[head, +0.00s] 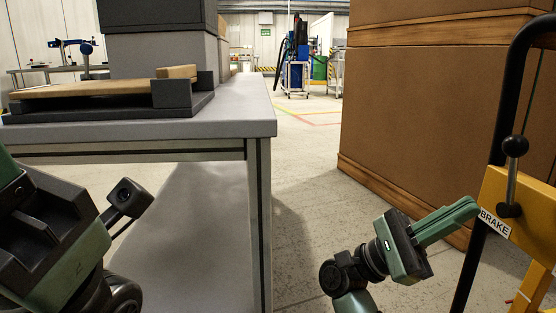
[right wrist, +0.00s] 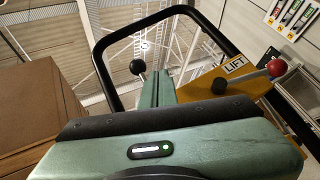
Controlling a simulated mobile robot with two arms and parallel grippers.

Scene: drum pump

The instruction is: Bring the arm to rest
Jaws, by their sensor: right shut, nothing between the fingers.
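My right gripper (head: 476,204) is at the lower right in the head view, with its green fingers together and nothing between them. Its tips point right, close to the yellow panel (head: 525,215) marked BRAKE; I cannot tell if they touch it. The fingers also show in the right wrist view (right wrist: 157,88), beside a black lever knob (right wrist: 137,66). My left gripper (head: 65,245) shows only in part at the lower left; its fingertips are hidden or out of frame.
The black-framed trolley handle (head: 478,240) rises at the right. Its black-knobbed lever (head: 515,146) stands by the panel; a red knob (right wrist: 276,67) shows near the LIFT label. Open floor (head: 310,220) lies between.

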